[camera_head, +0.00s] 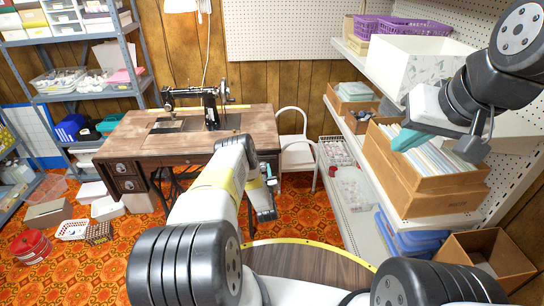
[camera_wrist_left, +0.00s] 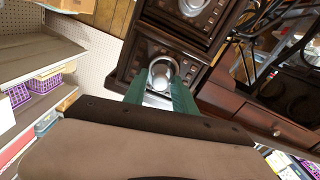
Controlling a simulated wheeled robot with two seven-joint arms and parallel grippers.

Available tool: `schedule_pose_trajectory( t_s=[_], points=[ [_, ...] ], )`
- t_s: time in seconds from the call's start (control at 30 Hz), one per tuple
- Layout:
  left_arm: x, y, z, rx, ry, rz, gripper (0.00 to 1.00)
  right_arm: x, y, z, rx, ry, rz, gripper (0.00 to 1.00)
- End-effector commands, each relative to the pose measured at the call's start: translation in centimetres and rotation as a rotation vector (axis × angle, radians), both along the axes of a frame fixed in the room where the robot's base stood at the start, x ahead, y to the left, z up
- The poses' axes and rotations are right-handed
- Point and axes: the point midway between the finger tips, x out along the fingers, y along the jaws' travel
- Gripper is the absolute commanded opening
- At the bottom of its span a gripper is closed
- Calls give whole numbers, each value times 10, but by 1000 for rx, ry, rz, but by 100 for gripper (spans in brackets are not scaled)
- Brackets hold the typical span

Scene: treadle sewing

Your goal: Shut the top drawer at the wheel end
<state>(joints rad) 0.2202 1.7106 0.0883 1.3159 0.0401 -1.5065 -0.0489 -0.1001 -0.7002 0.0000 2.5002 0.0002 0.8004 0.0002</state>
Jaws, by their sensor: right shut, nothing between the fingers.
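The wooden sewing table (camera_head: 150,143) stands at the centre left in the head view, with the black sewing machine (camera_head: 210,98) on it. The wheel-end drawers are hidden behind my left arm there. In the left wrist view, seemingly upside down, two dark carved drawer fronts show. The lower one in the picture (camera_wrist_left: 120,68) has a round metal knob (camera_wrist_left: 161,74); the other (camera_wrist_left: 205,22) is beyond it. How far either stands out is unclear. My left gripper (camera_wrist_left: 157,92) is open, its green fingers either side of the nearer knob. My right gripper (camera_head: 408,137) is shut and empty, by the right shelves.
A white chair (camera_head: 297,140) stands just right of the table. Shelves with a wooden file box (camera_head: 425,183) line the right, and a metal rack (camera_head: 75,98) stands at the left. A large brown surface (camera_wrist_left: 150,150) fills the bottom of the left wrist view.

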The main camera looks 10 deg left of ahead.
Motion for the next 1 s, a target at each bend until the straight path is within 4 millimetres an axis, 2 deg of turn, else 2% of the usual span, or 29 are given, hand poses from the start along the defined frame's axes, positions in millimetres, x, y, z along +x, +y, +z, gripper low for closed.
schedule_pose_trajectory(
  t_s=[0.3,0.47,0.5,1.0],
  points=[
    [4,1,0,-1,2,0,33,0,0,0,0,0,0,0],
    [4,1,0,0,2,0,3,0,0,0,0,0,0,0],
    [4,1,0,-1,2,0,0,0,0,0,0,0,0,0],
    [4,1,0,0,2,0,0,0,0,0,0,0,0,0]
  ],
)
